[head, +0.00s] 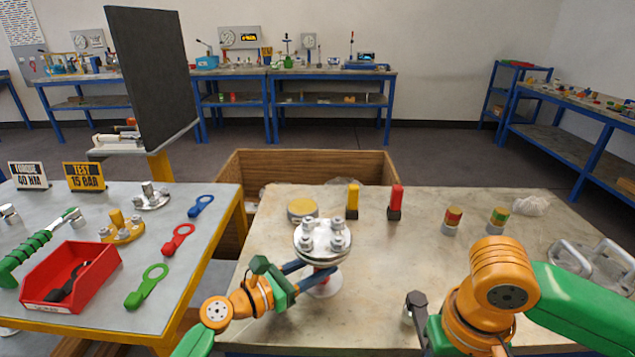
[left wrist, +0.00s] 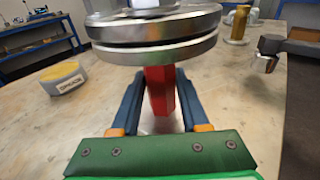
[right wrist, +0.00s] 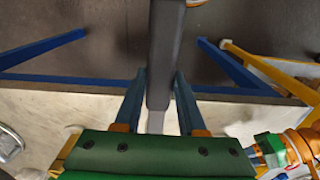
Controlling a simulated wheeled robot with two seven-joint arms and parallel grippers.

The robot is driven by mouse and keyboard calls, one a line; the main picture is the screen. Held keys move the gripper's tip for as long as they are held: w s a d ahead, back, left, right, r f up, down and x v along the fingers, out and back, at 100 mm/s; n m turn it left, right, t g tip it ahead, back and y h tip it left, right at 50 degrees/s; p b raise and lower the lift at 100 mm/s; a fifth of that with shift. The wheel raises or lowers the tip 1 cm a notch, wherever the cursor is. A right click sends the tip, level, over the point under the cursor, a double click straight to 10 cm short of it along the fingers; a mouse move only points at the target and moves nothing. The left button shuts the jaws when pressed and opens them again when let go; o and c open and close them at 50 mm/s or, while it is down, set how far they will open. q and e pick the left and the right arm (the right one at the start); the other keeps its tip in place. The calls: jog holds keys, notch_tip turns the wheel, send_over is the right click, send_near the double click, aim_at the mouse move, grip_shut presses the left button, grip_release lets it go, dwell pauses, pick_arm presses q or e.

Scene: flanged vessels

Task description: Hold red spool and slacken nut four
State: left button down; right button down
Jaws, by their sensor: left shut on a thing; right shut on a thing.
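The red spool (left wrist: 160,90) stands upright under a stack of round silver flanges (head: 322,238), on a pale base (head: 322,287) on the right-hand table. Several silver nuts (head: 338,243) sit on the top flange; I cannot read any number on them. My left gripper (left wrist: 158,108) is shut around the red spool just below the flanges. My right gripper (right wrist: 158,98) is shut on a dark grey bar-shaped tool (right wrist: 166,50). The tool's dark end (head: 416,299) shows right of the flanges, apart from them. My right arm hides the right fingers in the head view.
A yellow-topped tin (head: 302,208), yellow and red upright pieces (head: 396,203) and two banded cylinders (head: 452,220) stand behind. The left table holds a red bin (head: 68,278) and coloured ring spanners (head: 147,287).

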pick_arm(q)
jog(key=shift+f, duration=0.15)
jog(key=shift+c, duration=1.6)
grip_release()
jog(key=shift+a, duration=0.1)
